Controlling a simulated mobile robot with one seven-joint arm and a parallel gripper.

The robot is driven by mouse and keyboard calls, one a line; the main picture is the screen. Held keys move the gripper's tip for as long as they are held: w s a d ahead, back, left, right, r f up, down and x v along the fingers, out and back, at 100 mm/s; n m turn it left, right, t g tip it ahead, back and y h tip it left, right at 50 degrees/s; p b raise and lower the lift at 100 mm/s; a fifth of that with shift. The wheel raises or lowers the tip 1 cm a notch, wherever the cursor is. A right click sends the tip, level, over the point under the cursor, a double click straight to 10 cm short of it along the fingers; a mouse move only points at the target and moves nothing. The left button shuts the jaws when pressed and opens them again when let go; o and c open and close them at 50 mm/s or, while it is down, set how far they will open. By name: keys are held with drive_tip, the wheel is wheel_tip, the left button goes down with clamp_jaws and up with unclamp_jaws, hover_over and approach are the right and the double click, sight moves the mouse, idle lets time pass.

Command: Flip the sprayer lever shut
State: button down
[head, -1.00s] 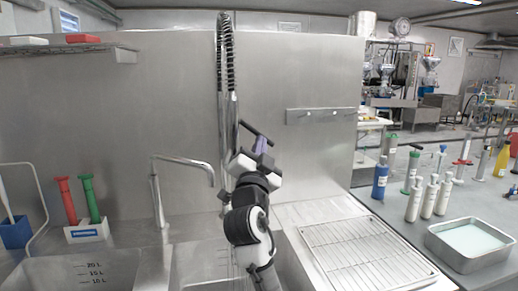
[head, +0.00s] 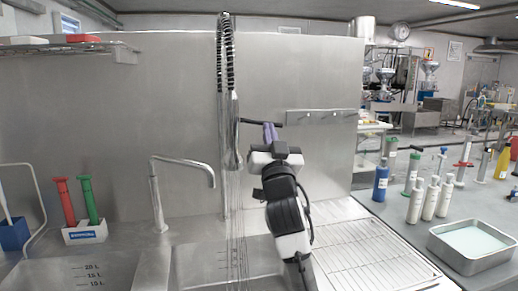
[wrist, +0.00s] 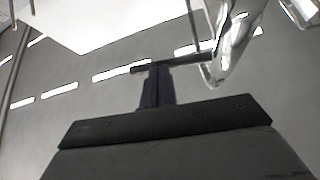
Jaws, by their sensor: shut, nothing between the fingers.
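The sprayer (head: 234,135) hangs from a spring hose at mid-picture in the head view; its metal head also shows at the upper right of the wrist view (wrist: 232,45). The dark bar of its lever (head: 247,121) sticks out nearly level to the right; in the wrist view the lever (wrist: 195,51) crosses just past my fingertips. My gripper (head: 269,126) is shut and empty, right of the sprayer, fingers pointing up at the lever. It also shows in the wrist view (wrist: 157,70). I cannot tell whether fingers and lever touch. Thin vertical streaks like water run below the sprayer.
A bent metal tap (head: 183,161) stands left of the sprayer over the sink. A wire rack (head: 365,258) lies at the right. Several bottles and a metal tray (head: 470,258) stand on the right counter. A steel wall (head: 130,110) is close behind.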

drive_tip(key=shift+d+r+n+y, duration=0.15)
drive_tip(key=shift+r+n+y, duration=0.25)
drive_tip(key=shift+n+y, duration=0.1)
drive_tip(key=shift+r, duration=0.15)
idle(0.3)
